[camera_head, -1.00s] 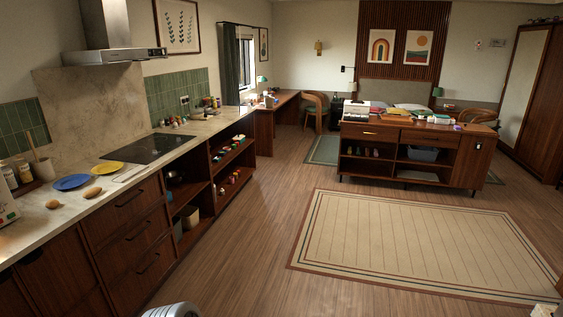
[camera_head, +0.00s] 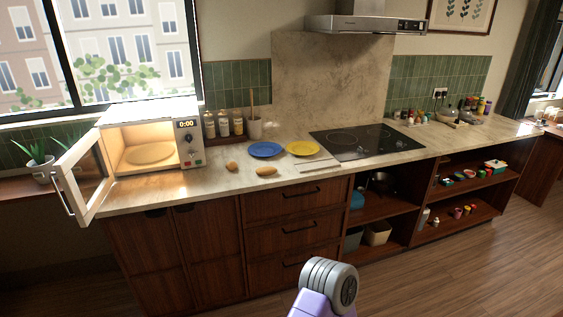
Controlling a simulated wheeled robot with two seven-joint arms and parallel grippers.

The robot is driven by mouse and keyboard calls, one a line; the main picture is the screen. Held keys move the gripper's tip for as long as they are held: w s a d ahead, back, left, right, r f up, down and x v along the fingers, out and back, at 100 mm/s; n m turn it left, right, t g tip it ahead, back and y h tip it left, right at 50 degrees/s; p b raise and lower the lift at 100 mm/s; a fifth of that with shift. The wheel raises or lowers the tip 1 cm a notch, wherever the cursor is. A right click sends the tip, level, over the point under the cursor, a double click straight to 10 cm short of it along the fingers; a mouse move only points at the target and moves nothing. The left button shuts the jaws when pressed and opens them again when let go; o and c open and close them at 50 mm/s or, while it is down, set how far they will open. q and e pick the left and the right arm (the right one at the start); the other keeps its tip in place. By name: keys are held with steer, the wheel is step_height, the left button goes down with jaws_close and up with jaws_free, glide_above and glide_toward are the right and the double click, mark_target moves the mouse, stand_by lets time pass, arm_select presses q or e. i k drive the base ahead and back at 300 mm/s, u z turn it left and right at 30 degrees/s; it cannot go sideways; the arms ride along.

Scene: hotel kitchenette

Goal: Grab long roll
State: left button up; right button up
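Two small brown bread rolls lie on the light stone counter (camera_head: 215,184), in front of the plates. The right one (camera_head: 266,171) looks the longer of the two. The left one (camera_head: 232,166) is smaller and rounder. They lie apart from each other, with nothing on them. Neither of my grippers is in view. Only a grey and purple link of my own arm shows at the bottom centre, well below the counter.
A microwave (camera_head: 190,145) with its door swung open stands left of the rolls. A blue plate (camera_head: 265,149) and a yellow plate (camera_head: 302,148) lie behind them, and a cooktop (camera_head: 365,141) is to the right. The floor before the cabinets looks clear.

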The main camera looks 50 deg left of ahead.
mark_target(265, 171)
steer(key=u, duration=0.65)
steer(key=i, duration=1.75)
steer(key=u, duration=1.15)
